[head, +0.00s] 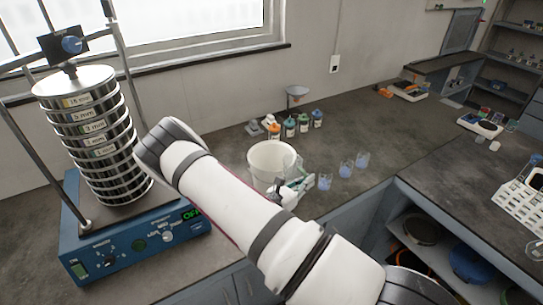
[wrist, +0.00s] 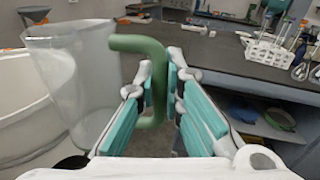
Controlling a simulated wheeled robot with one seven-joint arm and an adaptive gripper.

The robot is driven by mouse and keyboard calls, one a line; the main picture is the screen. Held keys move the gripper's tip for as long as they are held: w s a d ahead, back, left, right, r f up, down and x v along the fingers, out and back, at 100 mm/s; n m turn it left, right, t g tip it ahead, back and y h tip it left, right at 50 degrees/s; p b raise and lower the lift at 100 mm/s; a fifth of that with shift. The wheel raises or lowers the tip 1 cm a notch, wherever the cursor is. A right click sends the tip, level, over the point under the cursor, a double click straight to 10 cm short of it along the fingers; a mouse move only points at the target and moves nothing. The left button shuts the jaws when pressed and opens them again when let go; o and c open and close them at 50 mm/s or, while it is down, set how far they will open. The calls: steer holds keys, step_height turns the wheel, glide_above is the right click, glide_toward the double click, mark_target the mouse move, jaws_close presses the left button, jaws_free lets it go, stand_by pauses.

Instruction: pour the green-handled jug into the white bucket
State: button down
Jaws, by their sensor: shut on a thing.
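In the wrist view the clear jug (wrist: 80,80) has a green handle (wrist: 143,46), and my gripper (wrist: 163,98) is shut on that handle. The jug looks roughly upright and appears empty or its contents cannot be made out. The white bucket (wrist: 25,110) is just left of the jug, partly hidden behind it. In the head view the white bucket (head: 268,157) stands on the grey counter beyond my arm. My gripper (head: 291,192) is at the bucket's near right side, with the jug (head: 299,172) only partly visible there.
A sieve shaker (head: 90,130) with a tall stack stands at the left. Several small bottles (head: 290,127) stand behind the bucket, and glass beakers (head: 345,168) stand to its right. A white tube rack (head: 525,197) is on the right counter. Open shelves lie below the counter.

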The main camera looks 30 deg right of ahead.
steer(key=shift+m, duration=0.5)
steer(key=shift+s+f+b, duration=0.2)
steer(key=shift+f, duration=1.3)
steer(key=shift+s+f+b, duration=0.15)
steer(key=shift+f, duration=1.35)
steer(key=shift+w+r, duration=0.1)
